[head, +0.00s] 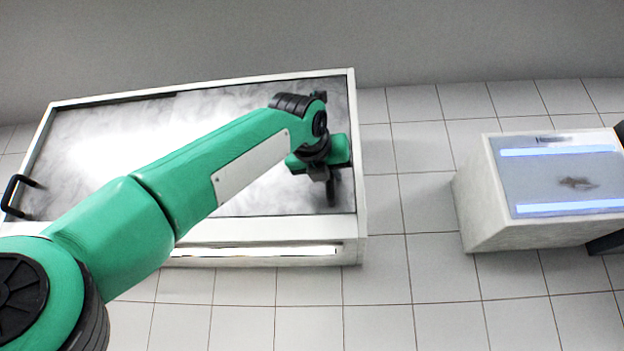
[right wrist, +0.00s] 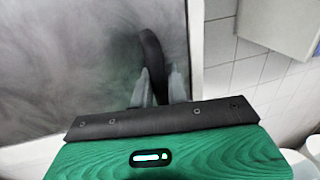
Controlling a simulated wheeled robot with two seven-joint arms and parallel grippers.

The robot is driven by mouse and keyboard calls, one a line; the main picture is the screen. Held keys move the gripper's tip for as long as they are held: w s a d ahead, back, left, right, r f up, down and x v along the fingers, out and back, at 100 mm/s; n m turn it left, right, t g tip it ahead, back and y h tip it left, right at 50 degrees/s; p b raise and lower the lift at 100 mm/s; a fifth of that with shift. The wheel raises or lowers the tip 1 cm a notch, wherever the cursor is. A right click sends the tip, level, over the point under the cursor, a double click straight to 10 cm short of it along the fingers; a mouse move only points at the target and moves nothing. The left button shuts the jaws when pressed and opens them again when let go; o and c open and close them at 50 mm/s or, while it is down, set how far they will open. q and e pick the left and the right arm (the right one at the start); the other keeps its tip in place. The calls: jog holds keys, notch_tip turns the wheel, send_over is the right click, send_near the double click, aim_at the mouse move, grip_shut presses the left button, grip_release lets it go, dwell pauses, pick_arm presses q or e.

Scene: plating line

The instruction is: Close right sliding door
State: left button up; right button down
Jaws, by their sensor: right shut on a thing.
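A white wall cabinet (head: 362,225) has grey, cloudy sliding doors in its front. The right sliding door (head: 262,205) fills the right part of the front, its right edge near the cabinet's right frame. It also shows in the right wrist view (right wrist: 60,60). Its dark curved handle (right wrist: 151,48) stands near that edge. My right gripper (right wrist: 162,86) is shut on this handle. In the head view the right gripper (head: 327,183) is at the cabinet's right end, and its arm hides much of the doors. My left gripper is not in view.
A black handle (head: 14,196) sits at the cabinet's far left. A white box-shaped unit (head: 475,195) with two bluish lit strips is on the right. Tiled wall (head: 410,190) lies between it and the cabinet, with free room in front.

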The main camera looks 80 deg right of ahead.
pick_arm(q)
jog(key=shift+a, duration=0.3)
pick_arm(e)
jog(key=shift+s, duration=0.1)
jog(key=c, duration=1.4)
grip_release()
jog(key=shift+c, duration=0.2)
jog(key=shift+s, duration=0.25)
